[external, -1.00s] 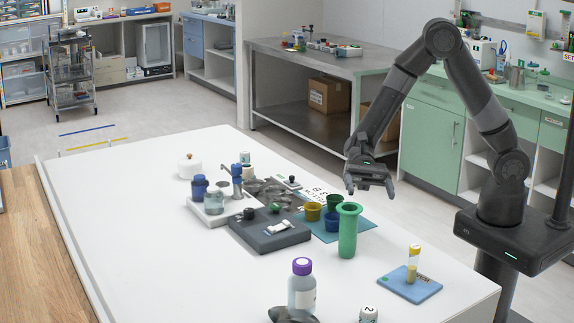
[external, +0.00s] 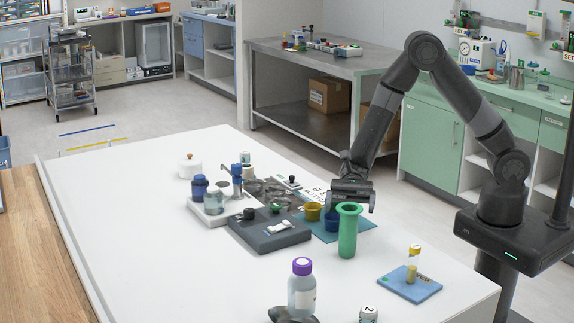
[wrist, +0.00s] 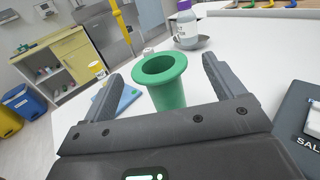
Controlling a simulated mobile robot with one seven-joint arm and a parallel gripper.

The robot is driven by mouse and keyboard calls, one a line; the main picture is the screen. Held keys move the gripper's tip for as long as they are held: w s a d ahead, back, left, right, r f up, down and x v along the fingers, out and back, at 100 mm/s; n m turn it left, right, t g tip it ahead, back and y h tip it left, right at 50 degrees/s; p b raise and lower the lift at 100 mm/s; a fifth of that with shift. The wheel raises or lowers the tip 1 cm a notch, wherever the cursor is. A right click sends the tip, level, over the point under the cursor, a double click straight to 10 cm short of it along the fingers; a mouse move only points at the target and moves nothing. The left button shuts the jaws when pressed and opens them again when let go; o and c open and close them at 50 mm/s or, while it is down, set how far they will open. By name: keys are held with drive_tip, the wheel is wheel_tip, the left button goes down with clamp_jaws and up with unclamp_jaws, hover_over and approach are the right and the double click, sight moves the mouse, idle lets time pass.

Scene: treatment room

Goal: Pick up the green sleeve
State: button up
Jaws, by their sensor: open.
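The green sleeve (external: 348,232) is a tall tube with a wide flared rim, standing upright on the white table (external: 130,220). In the wrist view the green sleeve (wrist: 168,85) stands just beyond and between the two fingers, its hollow top visible. My gripper (external: 352,202) is just behind the sleeve's rim in the external view, and part of it is hidden there. In the wrist view my gripper (wrist: 165,80) is open, with a finger on each side of the sleeve and a gap on both sides. It holds nothing.
Yellow (external: 313,211) and blue (external: 332,221) cups stand close left of the sleeve on a blue mat (external: 362,223). A dark grey tray (external: 270,240) is further left. A purple-capped bottle (external: 301,290) and a blue pad (external: 410,289) are in front. Bare table surrounds the sleeve's front.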

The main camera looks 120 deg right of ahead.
sight(349, 213)
drive_tip(key=x, duration=0.4)
drive_tip(key=shift+r, duration=0.1)
drive_tip(key=shift+c, duration=0.2)
drive_tip(key=shift+s, duration=0.1)
drive_tip(key=c, duration=1.3)
drive_tip(key=shift+o, duration=0.2)
